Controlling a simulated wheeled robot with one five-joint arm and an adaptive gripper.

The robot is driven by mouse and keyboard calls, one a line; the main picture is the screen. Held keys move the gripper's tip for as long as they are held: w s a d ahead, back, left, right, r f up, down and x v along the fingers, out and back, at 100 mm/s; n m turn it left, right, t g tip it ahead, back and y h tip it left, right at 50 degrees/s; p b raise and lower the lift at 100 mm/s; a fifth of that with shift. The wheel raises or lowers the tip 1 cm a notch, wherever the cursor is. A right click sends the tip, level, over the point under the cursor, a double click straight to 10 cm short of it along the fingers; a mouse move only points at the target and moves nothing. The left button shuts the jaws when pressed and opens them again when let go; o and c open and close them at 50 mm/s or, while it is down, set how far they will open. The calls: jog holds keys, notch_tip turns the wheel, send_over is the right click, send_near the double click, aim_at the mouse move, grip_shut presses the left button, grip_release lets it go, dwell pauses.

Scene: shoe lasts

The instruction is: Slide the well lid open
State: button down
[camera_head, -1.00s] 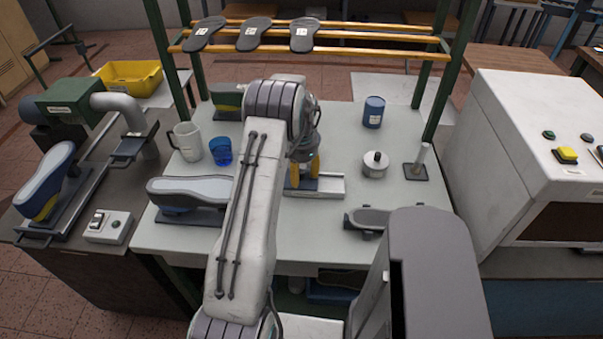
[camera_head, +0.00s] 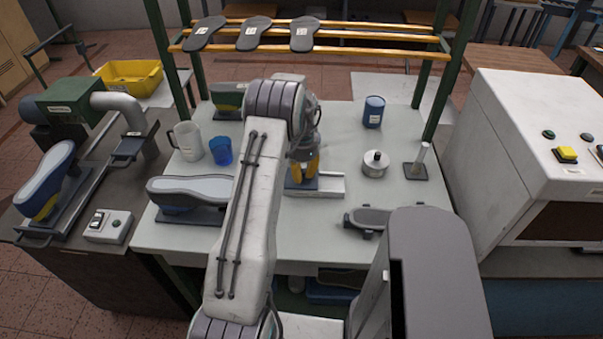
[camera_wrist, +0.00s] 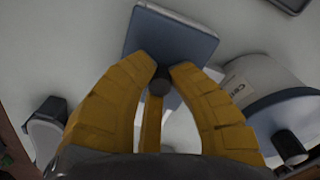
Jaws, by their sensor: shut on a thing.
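The well lid (camera_head: 302,184) is a flat blue-grey plate at the left part of a low white well (camera_head: 330,187) on the table. It also shows in the wrist view (camera_wrist: 172,38), with a short dark knob (camera_wrist: 160,82) standing on it. My gripper (camera_wrist: 160,78) has yellow fingers and is shut on this knob. In the head view my gripper (camera_head: 305,172) is over the lid, and my arm partly hides it. The right part of the well is uncovered by the lid.
A round pot (camera_head: 375,164) with a knobbed lid stands right of the well. A blue can (camera_head: 373,112) is behind. A blue cup (camera_head: 221,151) and white mug (camera_head: 187,141) stand left. A dark clamp-like piece (camera_head: 368,219) lies at front right.

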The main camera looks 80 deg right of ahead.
jog(key=s, duration=0.5)
jog(key=s+b, duration=0.1)
jog(key=s, duration=0.2)
jog(key=shift+s+d, duration=0.35)
jog(key=c, duration=1.3)
grip_release()
jog(key=shift+s, duration=0.2)
jog(key=shift+o, duration=0.9)
jog(key=shift+w, duration=0.15)
notch_tip(320, 180, up, 12)
